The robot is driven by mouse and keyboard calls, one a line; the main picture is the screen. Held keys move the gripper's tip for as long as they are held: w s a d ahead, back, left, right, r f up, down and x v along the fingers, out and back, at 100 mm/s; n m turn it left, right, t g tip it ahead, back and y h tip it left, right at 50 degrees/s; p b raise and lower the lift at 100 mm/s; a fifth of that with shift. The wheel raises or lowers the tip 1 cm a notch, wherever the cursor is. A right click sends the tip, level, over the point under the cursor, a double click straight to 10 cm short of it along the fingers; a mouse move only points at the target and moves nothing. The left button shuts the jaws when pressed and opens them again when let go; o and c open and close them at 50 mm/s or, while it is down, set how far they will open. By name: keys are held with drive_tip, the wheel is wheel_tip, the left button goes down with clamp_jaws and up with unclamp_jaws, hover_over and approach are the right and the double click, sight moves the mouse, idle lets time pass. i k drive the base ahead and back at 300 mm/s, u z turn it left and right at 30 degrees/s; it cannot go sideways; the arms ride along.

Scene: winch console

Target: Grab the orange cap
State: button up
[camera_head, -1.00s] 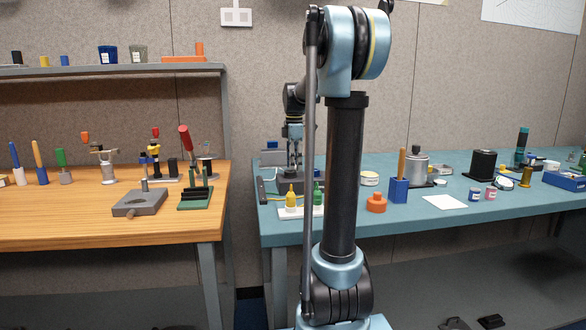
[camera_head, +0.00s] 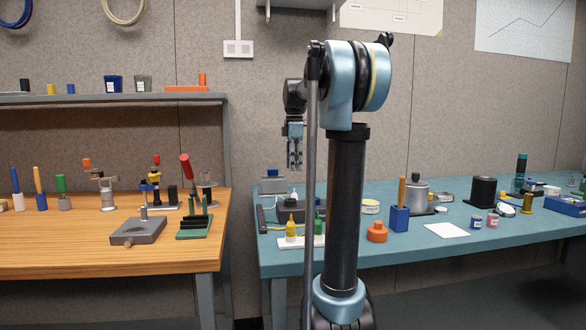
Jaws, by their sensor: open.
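The orange cap (camera_head: 377,232) sits upright on the teal bench, near its front edge, just right of my arm's dark upright link. It has a wide base and a narrower top. My gripper (camera_head: 295,167) hangs pointing down over the back left of the teal bench, to the left of the cap and farther back. Its fingers are open with nothing between them. My arm stands between the gripper and the cap in this view.
A blue block with a wooden handle (camera_head: 400,212) stands close right of the cap. A white tray (camera_head: 290,243) with yellow and green bottles lies to its left. A silver pot (camera_head: 415,197) and white sheet (camera_head: 447,230) are farther right. A wooden bench (camera_head: 60,240) is at left.

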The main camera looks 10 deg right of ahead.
sight(376, 233)
drive_tip(key=k, duration=1)
